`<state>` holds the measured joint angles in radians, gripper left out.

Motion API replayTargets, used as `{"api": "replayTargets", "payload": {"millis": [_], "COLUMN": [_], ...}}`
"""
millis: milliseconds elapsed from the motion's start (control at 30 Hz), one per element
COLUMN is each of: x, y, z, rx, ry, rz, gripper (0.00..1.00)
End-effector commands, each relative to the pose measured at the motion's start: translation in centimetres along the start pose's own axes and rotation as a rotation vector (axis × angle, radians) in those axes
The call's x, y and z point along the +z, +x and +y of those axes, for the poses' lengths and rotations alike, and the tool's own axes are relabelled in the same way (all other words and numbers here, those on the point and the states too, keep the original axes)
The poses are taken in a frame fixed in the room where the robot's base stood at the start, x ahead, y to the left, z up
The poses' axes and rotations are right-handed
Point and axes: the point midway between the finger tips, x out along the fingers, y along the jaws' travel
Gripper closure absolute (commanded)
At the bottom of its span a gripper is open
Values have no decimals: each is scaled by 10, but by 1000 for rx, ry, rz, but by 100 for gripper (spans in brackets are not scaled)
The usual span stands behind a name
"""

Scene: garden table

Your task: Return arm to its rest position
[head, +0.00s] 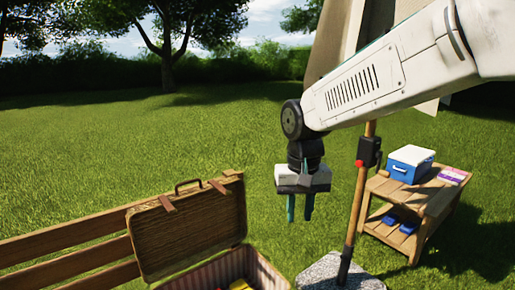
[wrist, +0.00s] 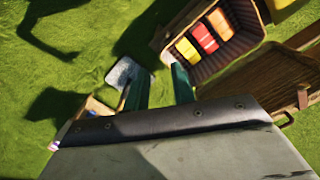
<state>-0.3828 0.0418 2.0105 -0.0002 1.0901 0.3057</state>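My gripper (head: 300,207) hangs from my arm in the middle of the head view, fingers pointing down. Its two green fingers stand apart with nothing between them. The fingers also show in the wrist view (wrist: 160,88), with a gap between them. The gripper is above the grass, right of an open picnic basket (head: 190,225) and left of an umbrella pole (head: 356,205). It touches neither in the head view.
The basket holds red, orange and yellow items (wrist: 204,38). It stands by a wooden bench (head: 65,245). The pole rises from a stone base (head: 335,275). A wooden side table (head: 430,200) at right bears a blue and white cooler (head: 410,165). Open lawn lies behind.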

Motion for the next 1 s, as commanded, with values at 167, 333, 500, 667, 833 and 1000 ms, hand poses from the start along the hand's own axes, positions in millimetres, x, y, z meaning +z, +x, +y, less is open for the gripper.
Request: {"api": "replayTargets", "payload": {"millis": [167, 333, 500, 667, 833, 1000], "x": [86, 162, 223, 250, 255, 254], "y": [-14, -13, -7, -7, -18, -18], "z": [63, 104, 131, 144, 152, 154], "rx": [7, 5, 3, 4, 7, 7], "ry": [-67, -88, -36, 32, 71, 80], "rz": [-34, -44, -11, 57, 115, 116], "gripper": [75, 75, 75, 75, 75, 75]}}
